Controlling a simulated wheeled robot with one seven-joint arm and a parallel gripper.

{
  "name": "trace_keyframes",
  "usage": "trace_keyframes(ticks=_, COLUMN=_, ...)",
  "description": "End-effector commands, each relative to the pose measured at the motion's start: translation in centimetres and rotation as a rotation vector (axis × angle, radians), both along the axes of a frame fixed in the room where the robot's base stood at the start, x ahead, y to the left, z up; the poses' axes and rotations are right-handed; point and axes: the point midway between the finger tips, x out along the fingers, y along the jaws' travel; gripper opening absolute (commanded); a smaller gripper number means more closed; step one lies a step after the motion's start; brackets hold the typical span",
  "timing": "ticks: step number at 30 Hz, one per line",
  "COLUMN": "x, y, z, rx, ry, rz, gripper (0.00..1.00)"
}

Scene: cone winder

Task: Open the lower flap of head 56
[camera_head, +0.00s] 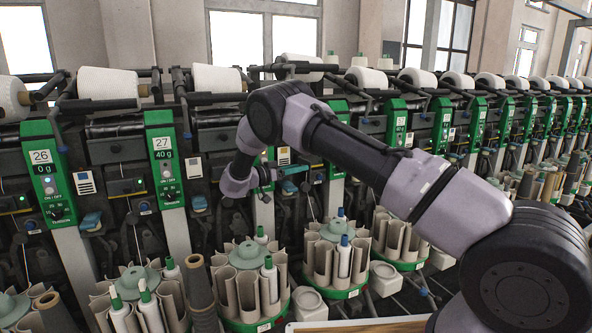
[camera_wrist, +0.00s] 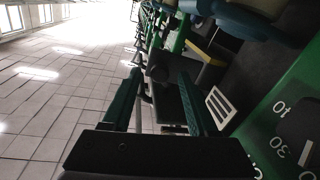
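My gripper (camera_head: 300,170) is in front of the winding heads, right of the head marked 27 (camera_head: 163,160). Its teal fingers show in the head view, with my arm reaching in from the right. In the wrist view my gripper (camera_wrist: 160,74) has its two green fingers spread apart with nothing held between them. A green panel with dial numbers (camera_wrist: 290,115) is close on the right there. No number 56 is legible in either view, so I cannot tell which head is 56. My arm hides part of the heads behind it, and I cannot make out the lower flap.
The head marked 26 (camera_head: 42,165) stands at the left. White yarn cones (camera_head: 107,84) line the top of the machine. Round bobbin magazines (camera_head: 247,283) stand low along its front. In the wrist view, open tiled floor (camera_wrist: 65,80) lies left of the machine.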

Motion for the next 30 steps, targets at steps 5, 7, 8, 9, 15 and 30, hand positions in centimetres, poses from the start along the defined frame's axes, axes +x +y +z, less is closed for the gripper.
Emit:
trace_keyframes(ticks=5, x=-0.2, y=0.3, z=-0.1, rx=0.001, ry=0.001, rz=0.001, gripper=0.59)
trace_keyframes(ticks=7, x=-0.5, y=0.8, z=-0.1, rx=0.001, ry=0.001, rz=0.002, gripper=0.59)
trace_keyframes(ticks=8, x=-0.7, y=1.2, z=-0.1, rx=0.002, ry=0.001, rz=0.003, gripper=0.59)
trace_keyframes(ticks=9, x=-1.0, y=1.8, z=-0.1, rx=0.001, ry=0.001, rz=0.003, gripper=0.59)
trace_keyframes(ticks=15, x=-3.1, y=5.3, z=-0.1, rx=0.001, ry=0.0, rz=0.004, gripper=0.59)
trace_keyframes(ticks=30, x=-5.5, y=9.3, z=-0.1, rx=0.0, ry=0.0, rz=0.0, gripper=0.59)
